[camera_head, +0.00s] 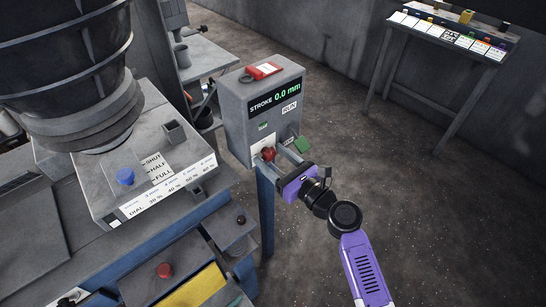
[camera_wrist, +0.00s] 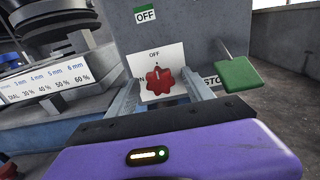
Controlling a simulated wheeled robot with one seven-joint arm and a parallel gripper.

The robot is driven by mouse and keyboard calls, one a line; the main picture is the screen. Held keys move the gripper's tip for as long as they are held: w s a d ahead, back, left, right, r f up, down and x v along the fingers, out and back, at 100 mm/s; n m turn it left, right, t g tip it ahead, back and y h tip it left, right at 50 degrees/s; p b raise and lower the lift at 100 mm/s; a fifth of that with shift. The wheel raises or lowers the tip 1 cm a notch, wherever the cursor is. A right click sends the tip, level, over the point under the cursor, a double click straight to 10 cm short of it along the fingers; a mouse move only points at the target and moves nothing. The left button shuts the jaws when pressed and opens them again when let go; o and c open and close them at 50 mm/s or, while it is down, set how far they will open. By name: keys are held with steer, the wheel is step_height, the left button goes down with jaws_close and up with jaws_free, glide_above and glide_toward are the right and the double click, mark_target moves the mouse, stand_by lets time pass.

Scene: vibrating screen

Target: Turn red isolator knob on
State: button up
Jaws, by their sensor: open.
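The red isolator knob (camera_head: 268,154) is on the lower front of the grey control box (camera_head: 238,118). In the wrist view the knob (camera_wrist: 160,81) is a lobed red dial on a white plate (camera_wrist: 158,60) with "OFF" above and a partly hidden "ON" at its left. The white mark on the knob points up toward "OFF". My gripper (camera_head: 272,158) is open, with one finger on each side of the knob in the wrist view (camera_wrist: 160,88). I cannot tell whether the fingers touch it. A green "OFF" label (camera_wrist: 145,14) is above the plate.
A green paddle (camera_wrist: 238,77) sticks out right of the knob, beside a partly hidden "STOP" label. The box display reads "STROKE 0.0 mm". A table (camera_head: 440,48) with coloured cards stands back right. Floor at right is clear.

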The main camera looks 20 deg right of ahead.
jaws_close()
steer(key=shift+n, duration=0.3)
steer(key=n+b, duration=0.2)
steer(key=n, duration=0.1)
steer(key=shift+f+n, duration=0.15)
steer(key=shift+n, duration=0.25)
steer(key=n+b, duration=0.3)
steer(key=n, duration=0.1)
steer(key=shift+n, duration=0.3)
steer(key=n+b, duration=0.3)
steer(key=n, duration=0.2)
steer(key=shift+b, duration=0.3)
steer(key=shift+n+b, duration=1.15)
steer(key=shift+n, duration=0.75)
